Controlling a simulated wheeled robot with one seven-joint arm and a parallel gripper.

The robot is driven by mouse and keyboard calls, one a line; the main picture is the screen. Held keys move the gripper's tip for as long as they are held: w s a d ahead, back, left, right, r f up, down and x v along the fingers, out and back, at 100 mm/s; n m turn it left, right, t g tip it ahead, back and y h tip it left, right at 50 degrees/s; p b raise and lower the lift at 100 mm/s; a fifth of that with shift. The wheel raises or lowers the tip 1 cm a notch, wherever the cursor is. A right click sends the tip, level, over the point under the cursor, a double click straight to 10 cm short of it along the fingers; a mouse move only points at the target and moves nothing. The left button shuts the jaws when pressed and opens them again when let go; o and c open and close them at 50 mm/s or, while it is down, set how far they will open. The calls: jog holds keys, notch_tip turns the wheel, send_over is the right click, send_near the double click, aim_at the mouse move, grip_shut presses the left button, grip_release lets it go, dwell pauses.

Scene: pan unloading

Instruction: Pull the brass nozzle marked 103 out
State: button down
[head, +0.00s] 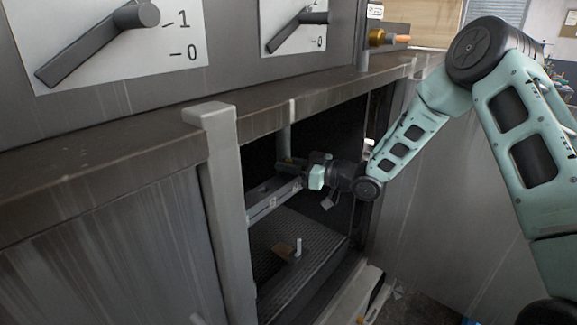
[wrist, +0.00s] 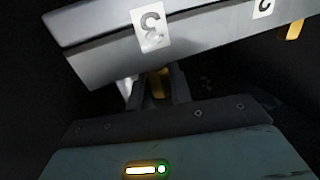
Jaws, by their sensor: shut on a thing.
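A grey rail (head: 270,204) with small white labels runs inside the dark cabinet opening. In the wrist view the rail (wrist: 100,62) crosses the top, tilted. My gripper (head: 292,164) is inside the opening by the rail. In the wrist view my gripper (wrist: 159,88) is shut on a brass nozzle (wrist: 158,83) below that label. The nozzle's upper end is hidden by the rail. A second brass nozzle (wrist: 293,29) hangs further right, below another label.
The cabinet's post (head: 224,200) stands left of the opening and the counter edge (head: 270,118) runs above it. A brown block with a pale pin (head: 284,252) lies on the mesh floor (head: 305,240). A brass fitting (head: 378,37) is above the counter at the back.

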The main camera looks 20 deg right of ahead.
jog(key=shift+r, duration=0.1)
jog(key=shift+r+p, duration=1)
jog(key=shift+r, duration=0.95)
